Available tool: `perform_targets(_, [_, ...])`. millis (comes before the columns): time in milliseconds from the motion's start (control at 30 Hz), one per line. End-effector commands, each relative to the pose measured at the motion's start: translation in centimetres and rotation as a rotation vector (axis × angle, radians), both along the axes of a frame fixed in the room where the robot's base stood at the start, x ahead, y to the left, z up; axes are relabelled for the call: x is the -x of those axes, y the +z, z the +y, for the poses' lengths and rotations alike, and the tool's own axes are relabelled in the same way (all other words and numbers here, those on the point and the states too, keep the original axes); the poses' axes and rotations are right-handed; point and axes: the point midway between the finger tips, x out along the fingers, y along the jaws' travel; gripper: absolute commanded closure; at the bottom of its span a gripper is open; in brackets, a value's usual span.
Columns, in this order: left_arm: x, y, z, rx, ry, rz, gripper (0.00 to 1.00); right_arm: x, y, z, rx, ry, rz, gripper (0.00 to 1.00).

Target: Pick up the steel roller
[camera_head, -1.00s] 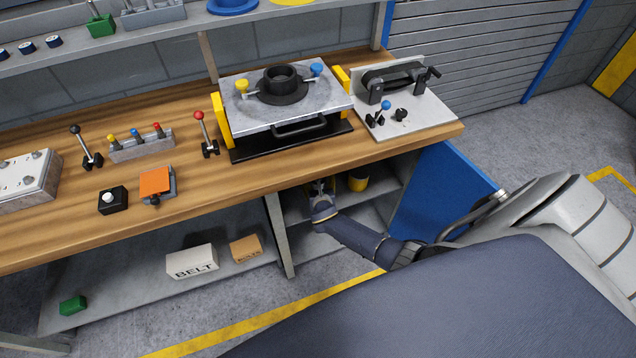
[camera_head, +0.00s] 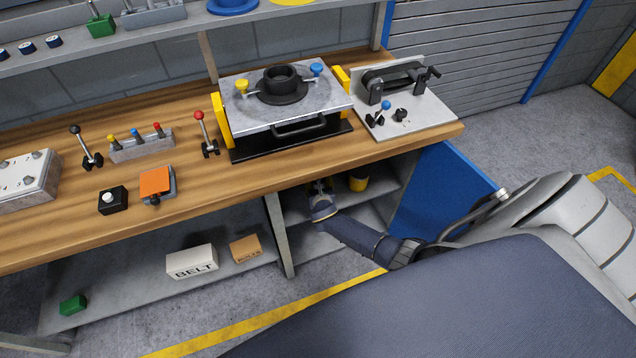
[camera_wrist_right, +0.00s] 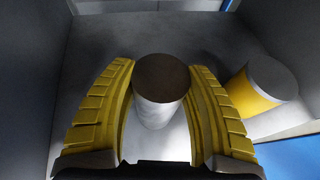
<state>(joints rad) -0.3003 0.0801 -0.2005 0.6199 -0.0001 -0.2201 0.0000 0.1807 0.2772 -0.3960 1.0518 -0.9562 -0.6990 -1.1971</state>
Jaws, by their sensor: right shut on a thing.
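The steel roller (camera_wrist_right: 158,108) stands upright in the right wrist view, a short cylinder with a pale metallic side and a dark brownish top. The two yellow ribbed fingers of my right gripper (camera_wrist_right: 161,72) are closed on it from both sides. In the head view my right gripper (camera_head: 320,186) is inside the open cupboard under the bench, where the roller is hard to make out. The roller appears to be at the shelf surface; its base is partly hidden. My left gripper is not in view.
A yellow-banded grey cylinder (camera_wrist_right: 260,84) stands close to the right of my fingers; it also shows in the head view (camera_head: 358,183). Cupboard walls close in on both sides. The bench top (camera_head: 225,180) is above my arm, and the blue door (camera_head: 435,195) stands open at right.

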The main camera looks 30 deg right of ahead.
Motion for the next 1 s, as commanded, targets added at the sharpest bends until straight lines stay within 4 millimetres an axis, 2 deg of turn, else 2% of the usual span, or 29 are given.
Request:
perform_targets(100, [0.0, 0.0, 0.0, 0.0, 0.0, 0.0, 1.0, -0.1, 0.1, 0.0, 0.0, 0.0, -0.001, 0.98])
perform_targets(467, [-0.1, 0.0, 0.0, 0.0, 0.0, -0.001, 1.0, -0.1, 0.6, -0.1, -0.001, -0.001, -0.003, 0.98])
perform_targets(767, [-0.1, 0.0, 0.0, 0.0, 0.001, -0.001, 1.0, 0.1, 3.8, 0.1, -0.001, 0.001, -0.003, 0.98])
perform_targets(1000, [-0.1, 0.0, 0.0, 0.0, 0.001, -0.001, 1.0, 5.5, 3.5, 2.6, -0.002, 0.001, 0.0, 0.98])
